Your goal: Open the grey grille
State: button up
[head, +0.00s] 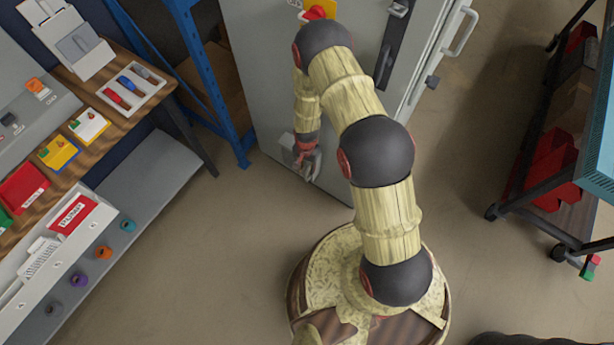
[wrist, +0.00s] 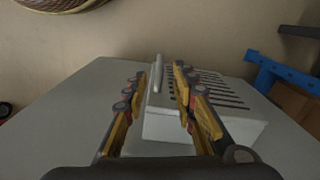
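The grey grille (wrist: 222,92) is a pale box-like cover with dark slots, mounted on the grey cabinet face (wrist: 75,110). A thin upright plate or handle (wrist: 157,78) stands on its left side in the wrist view. In the head view the grille (head: 288,143) shows as a small light patch low on the cabinet, partly behind my gripper (head: 308,160). In the wrist view my gripper (wrist: 160,74) is open. Its fingers are on either side of the thin plate, with visible gaps. The right finger covers part of the box. Contact cannot be told.
A blue rack post (head: 205,75) stands left of the cabinet (head: 255,50). A workbench (head: 180,85) with labelled boxes and trays is at the left. A wheeled cart (head: 545,190) stands at the right. The floor between is clear.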

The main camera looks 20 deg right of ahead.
aim_at(306, 175)
notch_tip(306, 175, down, 8)
jog(key=b, duration=0.3)
jog(key=shift+r, duration=0.15)
jog(key=c, duration=0.3)
jog(key=c, duration=0.4)
jog(key=shift+w+r, duration=0.1)
grip_shut()
